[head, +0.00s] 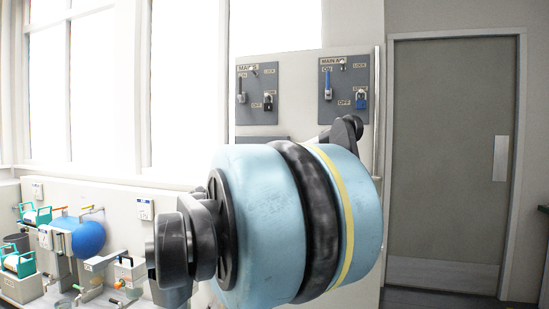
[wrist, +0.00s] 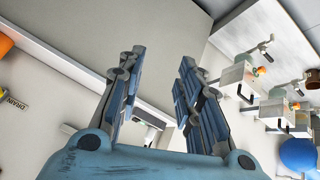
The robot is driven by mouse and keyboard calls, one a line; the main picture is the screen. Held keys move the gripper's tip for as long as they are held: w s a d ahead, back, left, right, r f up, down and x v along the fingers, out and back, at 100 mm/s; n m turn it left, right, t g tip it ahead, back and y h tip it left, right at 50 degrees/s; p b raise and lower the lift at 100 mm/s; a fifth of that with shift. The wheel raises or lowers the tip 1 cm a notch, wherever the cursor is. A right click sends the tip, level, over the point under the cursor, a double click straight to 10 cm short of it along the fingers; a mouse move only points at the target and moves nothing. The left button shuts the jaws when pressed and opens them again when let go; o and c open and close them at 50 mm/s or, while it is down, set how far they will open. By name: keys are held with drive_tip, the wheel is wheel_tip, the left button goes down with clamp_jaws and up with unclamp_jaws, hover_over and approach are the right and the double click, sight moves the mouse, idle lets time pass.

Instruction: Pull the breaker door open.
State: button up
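Two grey breaker panels, the left one (head: 257,92) and the right one labelled MAIN A (head: 344,88), are on a pale cabinet (head: 300,63) in the head view. Each has a switch handle, a padlock and ON/OFF, LOCK markings. A dark edge of something (head: 262,138) shows below the left panel, mostly covered by my blue arm. I cannot make out a breaker door for certain. My gripper (wrist: 160,60) is open and empty in the wrist view, its two blue-grey fingers apart. It touches nothing that I can see. I cannot tell it apart in the head view.
A bench with teal-handled units (head: 35,214), a blue tank (head: 87,236) and several valves stands at the left. A closed grey room door (head: 445,150) is at the right.

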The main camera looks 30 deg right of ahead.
drive_tip(key=w+d+r+m+t+h, duration=0.1)
drive_tip(key=w+d+r+m+h, duration=0.15)
drive_tip(key=w+d+r, duration=0.65)
drive_tip(key=w+d+r+m+t+h, duration=0.2)
drive_tip(key=w+d+r+h, duration=0.3)
drive_tip(key=r, duration=0.6)
drive_tip(key=w+d+r+m+t+h, duration=0.1)
drive_tip(key=w+d+r+m+h, duration=0.1)
drive_tip(key=w+d+r, duration=0.65)
drive_tip(key=x, duration=0.5)
drive_tip(key=r+x, duration=0.1)
drive_tip(key=x, duration=1.1)
drive_tip(key=shift+s+d+r, duration=0.15)
drive_tip(key=shift+d+r, duration=0.05)
drive_tip(key=shift+r, duration=0.05)
drive_tip(key=shift+c, duration=0.4)
clamp_jaws()
